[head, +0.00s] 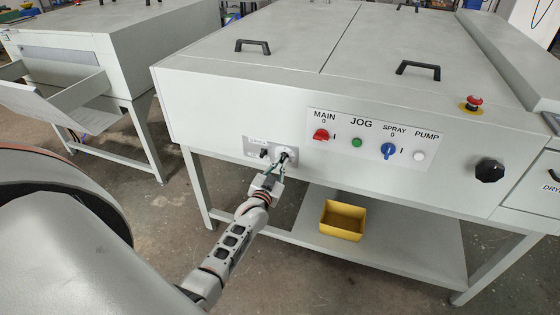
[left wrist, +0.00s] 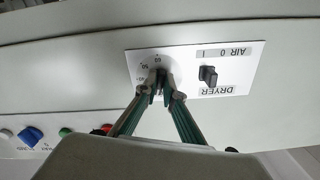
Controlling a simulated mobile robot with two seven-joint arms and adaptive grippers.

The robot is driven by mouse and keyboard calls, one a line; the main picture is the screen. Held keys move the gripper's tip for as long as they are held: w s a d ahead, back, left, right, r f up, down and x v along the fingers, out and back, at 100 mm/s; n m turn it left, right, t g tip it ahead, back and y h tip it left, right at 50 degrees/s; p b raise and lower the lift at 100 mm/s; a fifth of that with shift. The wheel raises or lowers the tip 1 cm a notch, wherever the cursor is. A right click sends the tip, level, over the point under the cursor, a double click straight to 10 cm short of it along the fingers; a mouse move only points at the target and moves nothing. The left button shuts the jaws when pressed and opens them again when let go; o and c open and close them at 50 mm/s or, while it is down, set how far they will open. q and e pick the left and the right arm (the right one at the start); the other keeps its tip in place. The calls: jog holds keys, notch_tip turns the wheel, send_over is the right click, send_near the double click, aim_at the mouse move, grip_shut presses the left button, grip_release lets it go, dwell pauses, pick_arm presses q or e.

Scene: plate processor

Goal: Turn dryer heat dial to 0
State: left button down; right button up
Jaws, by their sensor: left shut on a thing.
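The dryer heat dial (left wrist: 159,74) is on a small white panel (left wrist: 236,66) on the machine's front, with numbers around it. It also shows in the head view (head: 285,153) at the left of the front face. My left gripper (left wrist: 160,96) has its two fingers closed on the dial's grip, seen in the head view (head: 278,166) reaching up to it. The fingers hide part of the dial, so I cannot read its setting. Next to it on the panel is a black air switch (left wrist: 208,76). My right gripper is not in view.
A control panel (head: 345,144) with red, green, blue and white controls is to the right of the dial. A red emergency stop (head: 474,101) and a black knob (head: 489,171) are farther right. A yellow bin (head: 342,219) sits on the lower shelf (head: 410,250).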

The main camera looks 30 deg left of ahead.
pick_arm(q)
jog(key=shift+w+r+n+p, duration=0.1)
jog(key=shift+n+p, duration=0.45)
jog(key=shift+n, duration=1.05)
jog(key=c, duration=2.2)
grip_release()
jog(key=shift+o, duration=0.2)
jog(key=shift+d, duration=0.1)
jog(key=shift+s+d, duration=0.15)
jog(key=shift+s, duration=0.5)
jog(key=v, duration=1)
jog(key=shift+s, duration=0.3)
jog(key=shift+d, duration=0.15)
